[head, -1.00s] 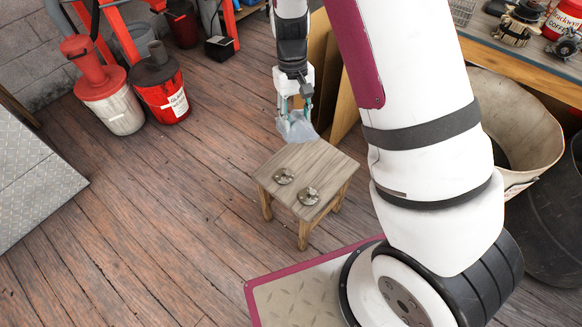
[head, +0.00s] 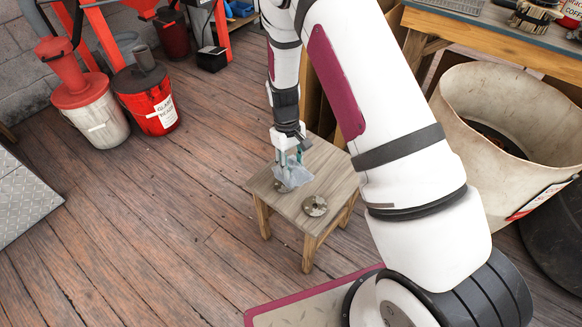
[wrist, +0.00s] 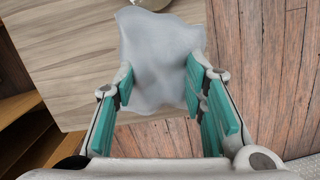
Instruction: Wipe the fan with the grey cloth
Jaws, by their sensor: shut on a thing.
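The grey cloth (head: 294,174) hangs from my gripper (head: 290,158), which is shut on it over the left part of the stool top. In the wrist view the cloth (wrist: 160,55) spreads out between and beyond the teal-padded fingers. Two round metal discs lie on the stool; I cannot tell which is the fan. The right disc (head: 315,206) is uncovered. The left disc (head: 281,187) is mostly hidden by the cloth; whether they touch is unclear. Part of one disc (wrist: 150,4) shows at the wrist view's top edge.
The small wooden stool (head: 338,170) stands on open plank floor. A red bucket (head: 150,97) and a white bucket (head: 95,115) stand at the left. A workbench (head: 480,32) and a large pale bin (head: 490,95) are at the right.

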